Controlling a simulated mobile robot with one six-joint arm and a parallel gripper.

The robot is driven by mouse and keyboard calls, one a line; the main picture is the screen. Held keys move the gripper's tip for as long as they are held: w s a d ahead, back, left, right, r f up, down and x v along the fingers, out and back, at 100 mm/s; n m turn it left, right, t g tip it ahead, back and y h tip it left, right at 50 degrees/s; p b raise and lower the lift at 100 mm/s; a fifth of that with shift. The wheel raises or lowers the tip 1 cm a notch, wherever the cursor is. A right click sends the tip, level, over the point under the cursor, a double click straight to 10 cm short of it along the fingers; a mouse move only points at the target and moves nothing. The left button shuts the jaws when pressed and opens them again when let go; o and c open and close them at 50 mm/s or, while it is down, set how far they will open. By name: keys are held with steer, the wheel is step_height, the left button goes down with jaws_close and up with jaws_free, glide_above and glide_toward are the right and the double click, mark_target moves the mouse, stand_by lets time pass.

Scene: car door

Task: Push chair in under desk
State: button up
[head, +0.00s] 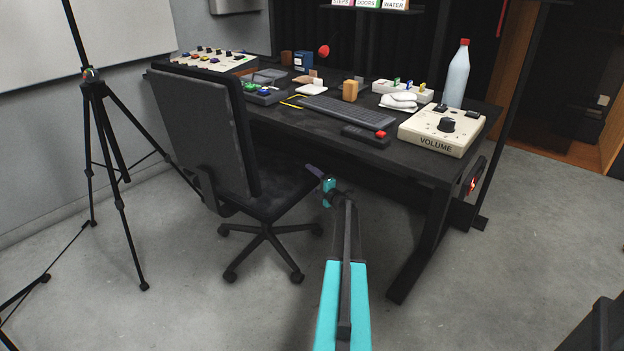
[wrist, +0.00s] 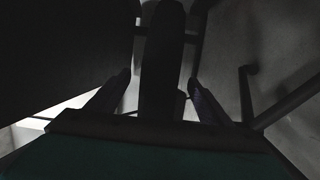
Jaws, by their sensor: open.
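The dark office chair (head: 215,130) stands upright at the near left side of the black desk (head: 290,120). Its backrest is angled towards the camera and its seat (head: 275,192) faces the desk. The seat's far edge comes close to the desk's front edge; how far it reaches under is unclear. My gripper (head: 314,171) is at the right side of the seat, just below the desktop edge. In the wrist view my gripper (wrist: 159,77) has its fingers apart, with a dark upright shape between them that I cannot name. Contact with the chair is unclear.
A black tripod (head: 105,130) stands left of the chair. The desk's leg (head: 425,245) stands to the right. The desktop holds a keyboard (head: 347,111), a volume box (head: 441,130) and a bottle (head: 456,78). The floor in front is clear.

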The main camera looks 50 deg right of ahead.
steer(key=p+v, duration=0.2)
steer(key=v, duration=1.1)
steer(key=shift+s, duration=0.4)
